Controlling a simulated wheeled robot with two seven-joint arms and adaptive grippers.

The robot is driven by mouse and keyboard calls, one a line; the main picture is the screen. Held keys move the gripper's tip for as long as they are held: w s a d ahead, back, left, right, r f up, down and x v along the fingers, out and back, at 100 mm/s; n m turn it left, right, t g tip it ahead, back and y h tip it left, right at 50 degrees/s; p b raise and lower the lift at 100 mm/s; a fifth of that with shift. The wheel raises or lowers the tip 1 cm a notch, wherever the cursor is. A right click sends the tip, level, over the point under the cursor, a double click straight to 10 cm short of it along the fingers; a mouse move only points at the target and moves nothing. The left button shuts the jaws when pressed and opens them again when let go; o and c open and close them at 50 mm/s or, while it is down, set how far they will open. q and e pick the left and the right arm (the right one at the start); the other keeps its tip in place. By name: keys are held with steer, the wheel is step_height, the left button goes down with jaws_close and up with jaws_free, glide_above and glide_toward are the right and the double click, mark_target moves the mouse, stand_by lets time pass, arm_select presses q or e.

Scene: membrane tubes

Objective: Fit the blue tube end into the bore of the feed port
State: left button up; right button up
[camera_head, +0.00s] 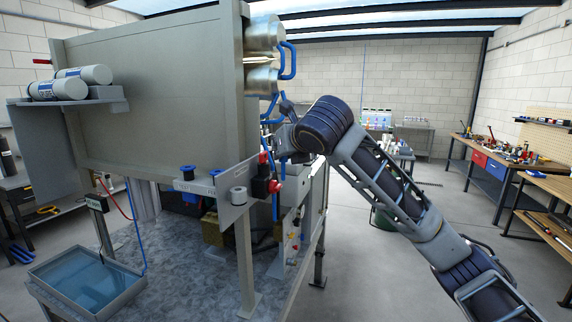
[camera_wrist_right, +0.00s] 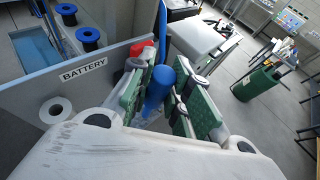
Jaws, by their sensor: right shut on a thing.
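In the wrist view, my right gripper (camera_wrist_right: 166,85) has its green-padded fingers on either side of a blue tube (camera_wrist_right: 157,90) and is shut on it. In the head view, my right gripper (camera_head: 284,138) is beside the rack's right edge, among blue tubes, and partly hidden by my wrist. One blue tube (camera_head: 292,62) loops out by the metal cylinders (camera_head: 264,34). I cannot make out the feed port or its bore in either view. My left gripper is not in view.
A grey panel labelled BATTERY (camera_wrist_right: 30,95) with a white ring (camera_wrist_right: 56,110) stands close to the left of my gripper. A red knob (camera_head: 274,186) sits below it in the head view. A water tray (camera_head: 52,270) is at lower left. Open floor lies right.

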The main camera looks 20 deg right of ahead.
steer(key=shift+s+a+r+n+y+p, duration=0.6)
steer(key=shift+a+r, duration=1.7)
steer(key=shift+r, duration=3.5)
steer(key=shift+s+a+r+n+y+p, duration=0.2)
steer(key=shift+s+a+r+n+y, duration=1.4)
steer(key=shift+r, duration=4.2)
steer(key=w+a+f+n+g+y, duration=0.1)
steer(key=a+f, duration=0.3)
steer(key=f, duration=0.5)
steer(key=w+a+f+n+g+y, duration=0.1)
steer(key=w+a+f, duration=0.2)
steer(key=f, duration=0.6)
steer(key=shift+w+a+g+y, duration=0.3)
steer(key=shift+a+g+y, duration=0.1)
steer(key=shift+a, duration=0.75)
steer(key=shift+f, duration=0.1)
steer(key=shift+n, duration=0.3)
